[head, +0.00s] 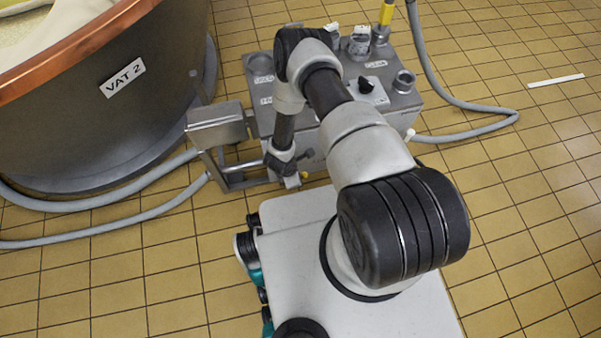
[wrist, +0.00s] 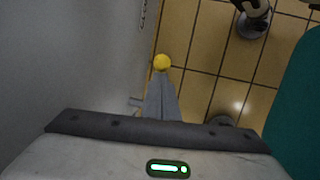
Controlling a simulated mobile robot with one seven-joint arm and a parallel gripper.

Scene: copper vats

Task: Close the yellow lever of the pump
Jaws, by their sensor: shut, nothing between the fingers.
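The pump is a grey metal box (head: 403,101) with fittings and a black knob on top.
A copper-rimmed vat marked VAT 2 (head: 110,110) stands at left, with grey hoses (head: 130,182) on the floor. A grey metal box on a frame (head: 216,127) stands left of my gripper. Another hose (head: 470,128) curves at right. Tiled floor (head: 530,200) is open at right.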

